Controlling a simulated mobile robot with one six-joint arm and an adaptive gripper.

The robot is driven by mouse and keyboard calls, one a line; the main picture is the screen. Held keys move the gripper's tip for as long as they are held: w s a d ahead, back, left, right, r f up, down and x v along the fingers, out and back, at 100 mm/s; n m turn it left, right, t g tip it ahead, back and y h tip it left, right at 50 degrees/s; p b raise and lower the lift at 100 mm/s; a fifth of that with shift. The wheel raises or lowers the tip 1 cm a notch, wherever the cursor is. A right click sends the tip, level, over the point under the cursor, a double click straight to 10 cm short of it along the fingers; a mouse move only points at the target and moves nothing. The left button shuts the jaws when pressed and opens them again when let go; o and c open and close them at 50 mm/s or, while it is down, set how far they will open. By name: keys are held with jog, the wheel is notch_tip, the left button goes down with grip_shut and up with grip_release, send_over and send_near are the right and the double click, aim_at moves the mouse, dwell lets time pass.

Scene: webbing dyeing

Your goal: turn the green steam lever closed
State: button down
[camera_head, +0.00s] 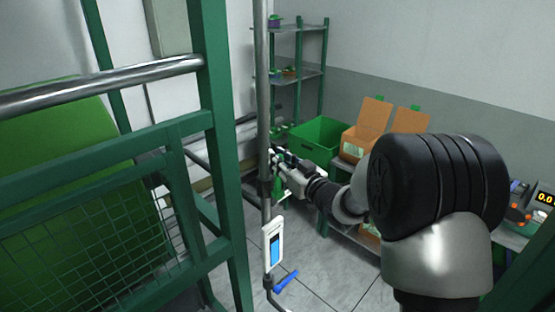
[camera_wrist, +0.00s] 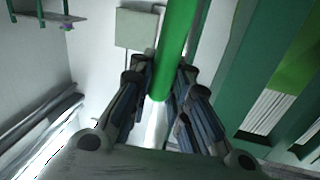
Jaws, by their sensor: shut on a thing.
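The green steam lever (camera_wrist: 176,40) shows in the wrist view as a smooth green bar running from the top edge down between my fingers. My gripper (camera_wrist: 160,80) is shut on it, with one dark finger on each side. In the head view, my gripper (camera_head: 279,163) reaches the vertical grey pipe (camera_head: 262,90) from the right. A bit of green shows there by the fingers, but the gripper hides most of the lever. I cannot tell the lever's angle to the pipe.
A green steel frame with mesh (camera_head: 110,230) stands close on the left. A white and blue gauge (camera_head: 273,246) and a blue handle (camera_head: 287,281) are lower on the pipe. A green crate (camera_head: 315,138) and cardboard boxes (camera_head: 358,145) stand behind my arm.

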jog(key=w+d+f+m+g+p, duration=0.2)
jog(key=w+d+f+m+p, duration=0.2)
jog(key=f+m+p, duration=0.1)
jog(key=w+d+f+m+g+y+p, duration=0.1)
jog(key=w+d+f+m+p, duration=0.2)
jog(key=f+m, duration=0.4)
jog(key=shift+w+d+f+m+g+p, duration=0.15)
jog(key=shift+w+d+m+g+p, duration=0.3)
jog(key=shift+m+p, duration=0.95)
jog(key=shift+s+f+m, duration=0.1)
jog(key=shift+m, duration=0.2)
jog(key=c, duration=1.7)
grip_release()
jog(key=shift+d, duration=0.15)
jog(key=shift+o, duration=1.1)
jog(key=shift+r, duration=0.2)
jog(key=v, duration=1.2)
